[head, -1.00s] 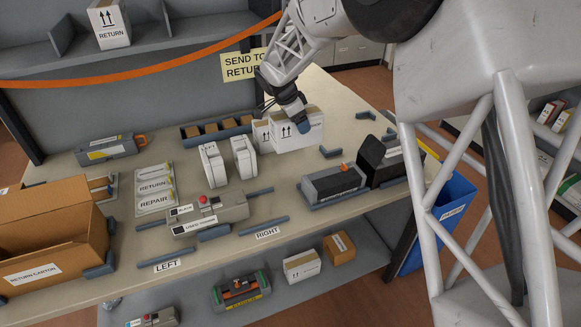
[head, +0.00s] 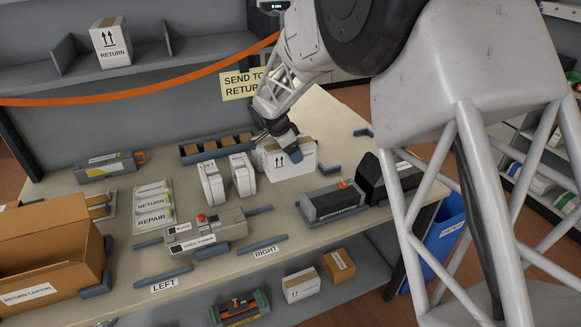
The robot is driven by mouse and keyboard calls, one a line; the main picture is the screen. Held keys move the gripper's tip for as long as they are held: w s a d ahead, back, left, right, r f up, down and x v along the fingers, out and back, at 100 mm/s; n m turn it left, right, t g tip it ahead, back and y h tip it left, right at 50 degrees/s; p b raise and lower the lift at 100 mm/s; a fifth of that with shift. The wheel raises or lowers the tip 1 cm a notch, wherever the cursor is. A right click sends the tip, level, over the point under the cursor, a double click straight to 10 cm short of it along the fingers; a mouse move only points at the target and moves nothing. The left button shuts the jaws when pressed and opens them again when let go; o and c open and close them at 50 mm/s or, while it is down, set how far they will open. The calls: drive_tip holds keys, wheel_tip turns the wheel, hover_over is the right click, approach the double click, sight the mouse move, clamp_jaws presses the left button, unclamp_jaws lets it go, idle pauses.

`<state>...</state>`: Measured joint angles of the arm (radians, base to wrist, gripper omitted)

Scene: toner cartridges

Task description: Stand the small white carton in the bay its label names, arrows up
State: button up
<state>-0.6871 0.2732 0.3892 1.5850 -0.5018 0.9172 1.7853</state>
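The other finger and any grip are hard to make out. Another white carton (head: 112,45), marked RETURN with arrows up, stands on the upper back shelf (head: 165,45) between upright dividers.
Two white upright units (head: 212,184) stand left of the carton. A grey device (head: 205,235) with a red button, a dark cartridge unit (head: 332,203) and an open brown carton (head: 45,262) occupy the bench. An orange strap (head: 150,92) crosses before the shelf.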

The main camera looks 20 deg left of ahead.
sight(278, 146)
drive_tip(key=shift+f, duration=1.1)
drive_tip(key=shift+f, duration=1.85)
drive_tip(key=shift+f, duration=0.1)
drive_tip(key=o, duration=1.1)
drive_tip(key=shift+c, duration=0.2)
drive_tip(key=v, duration=1.2)
drive_tip(key=shift+d, duration=0.1)
